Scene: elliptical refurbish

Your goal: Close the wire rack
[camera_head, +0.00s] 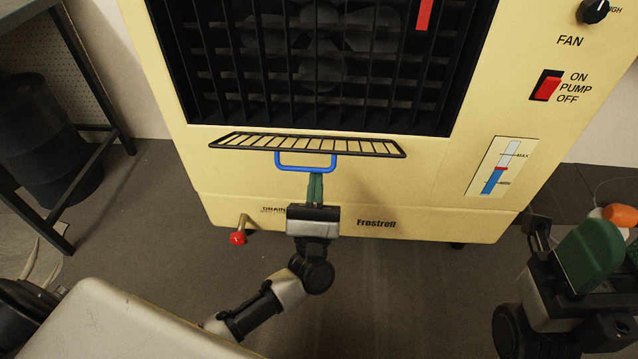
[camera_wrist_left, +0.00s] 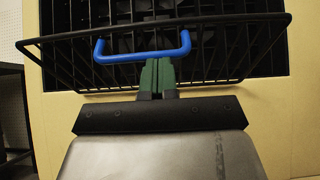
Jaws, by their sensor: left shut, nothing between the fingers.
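The black wire rack (camera_head: 340,145) sticks out from the front of the cream cooler (camera_head: 420,185), below its dark grille. A blue handle (camera_head: 306,168) hangs at the rack's front edge. In the left wrist view, the rack (camera_wrist_left: 230,50) spans the upper part and its blue handle (camera_wrist_left: 142,55) is near the centre. My left gripper (camera_head: 315,180) is shut and empty, with its green fingertips (camera_wrist_left: 157,75) just at or under the handle. I cannot tell whether they touch it. My right gripper (camera_head: 590,255) is at the lower right, away from the rack; its opening is unclear.
The cooler has a dark grille (camera_head: 320,60), a red switch (camera_head: 546,87), a fan knob (camera_head: 593,10) and a red-tipped drain valve (camera_head: 238,237). A black barrel (camera_head: 45,135) stands beneath a metal table at left. An orange object (camera_head: 620,214) lies at far right.

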